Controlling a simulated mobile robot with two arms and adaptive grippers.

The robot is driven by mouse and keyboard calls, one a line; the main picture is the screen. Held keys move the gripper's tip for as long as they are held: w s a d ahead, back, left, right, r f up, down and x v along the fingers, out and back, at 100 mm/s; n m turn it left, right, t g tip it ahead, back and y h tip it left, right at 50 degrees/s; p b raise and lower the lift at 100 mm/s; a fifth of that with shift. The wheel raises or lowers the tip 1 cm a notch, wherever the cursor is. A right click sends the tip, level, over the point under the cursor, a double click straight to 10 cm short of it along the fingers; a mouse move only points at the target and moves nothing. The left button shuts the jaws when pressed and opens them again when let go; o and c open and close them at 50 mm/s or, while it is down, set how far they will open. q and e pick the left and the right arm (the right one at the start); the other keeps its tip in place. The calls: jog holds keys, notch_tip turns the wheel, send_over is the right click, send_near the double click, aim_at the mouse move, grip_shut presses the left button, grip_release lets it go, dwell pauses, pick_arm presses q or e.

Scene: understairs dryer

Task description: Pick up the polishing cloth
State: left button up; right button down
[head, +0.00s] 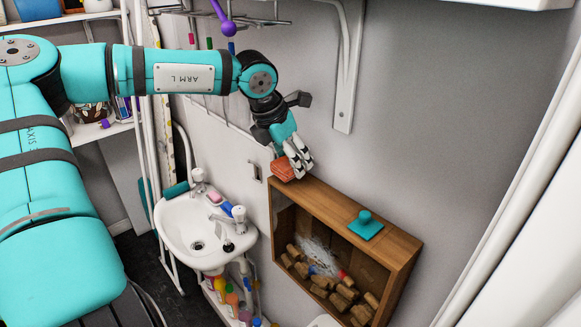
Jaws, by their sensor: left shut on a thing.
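The polishing cloth (282,169) looks like a small folded orange-red cloth at the left end of the top of a wooden wall box (335,208). My left gripper (298,162) reaches down from above and is shut on the cloth. The fingers hide part of the cloth. I cannot tell whether the cloth still touches the box top. My right gripper is not in view.
A teal knobbed thing (366,222) stands on the box top, right of the cloth. The box holds several corks (335,290). A white sink (183,222) with taps is at lower left. A white shelf bracket (347,75) is on the wall, upper right.

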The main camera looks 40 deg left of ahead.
pick_arm(q)
jog(key=shift+b+v, duration=0.5)
jog(key=shift+v, duration=0.4)
jog(key=s+a+b, duration=0.1)
jog(key=s+b, duration=0.8)
jog(key=s, duration=0.8)
jog(key=shift+s+a, duration=0.15)
jog(key=shift+a, duration=0.05)
